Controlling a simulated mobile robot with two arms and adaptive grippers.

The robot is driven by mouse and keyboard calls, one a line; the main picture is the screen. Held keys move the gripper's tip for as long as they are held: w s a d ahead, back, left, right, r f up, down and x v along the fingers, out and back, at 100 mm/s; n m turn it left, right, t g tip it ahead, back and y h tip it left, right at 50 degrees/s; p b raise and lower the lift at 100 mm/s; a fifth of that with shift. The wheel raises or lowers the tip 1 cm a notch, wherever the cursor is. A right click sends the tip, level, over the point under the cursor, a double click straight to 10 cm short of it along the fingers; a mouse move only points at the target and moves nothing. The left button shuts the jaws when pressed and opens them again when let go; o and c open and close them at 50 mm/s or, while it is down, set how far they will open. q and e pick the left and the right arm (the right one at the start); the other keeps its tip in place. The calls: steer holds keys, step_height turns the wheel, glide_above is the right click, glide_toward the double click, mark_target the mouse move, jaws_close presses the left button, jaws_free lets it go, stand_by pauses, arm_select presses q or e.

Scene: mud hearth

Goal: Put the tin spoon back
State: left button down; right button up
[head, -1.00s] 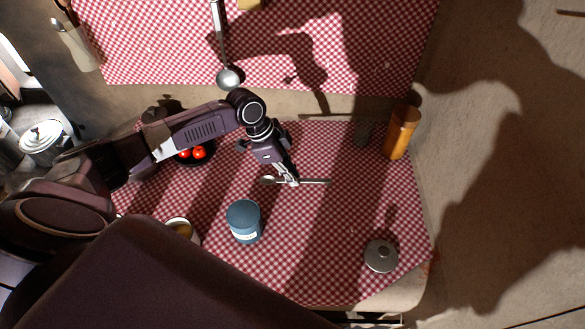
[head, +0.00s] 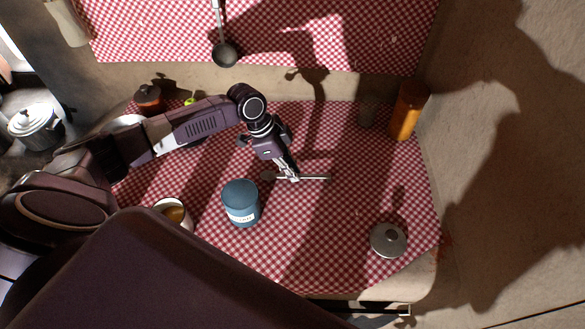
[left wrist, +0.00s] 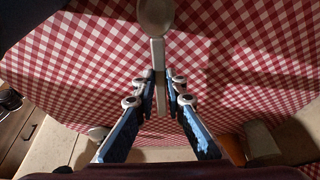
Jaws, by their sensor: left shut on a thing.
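The tin spoon (head: 315,178) is over the red-and-white checked cloth, its handle pointing right and its darker bowl left in the head view. My left gripper (head: 293,177) is shut on the handle. In the left wrist view the spoon's bowl (left wrist: 155,14) is at the top and its handle runs down between the fingers of the left gripper (left wrist: 166,95). I cannot tell how far the spoon is off the cloth. My right gripper is not in view.
A blue canister (head: 241,203) stands close left of the spoon, with a cup (head: 173,213) further left. An amber cylinder (head: 408,112) is at the back right and a metal lid (head: 388,240) at the front right. A ladle (head: 224,54) is at the top. Cloth right of the spoon is clear.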

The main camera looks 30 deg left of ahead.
arm_select(q)
steer(key=shift+f, duration=0.5)
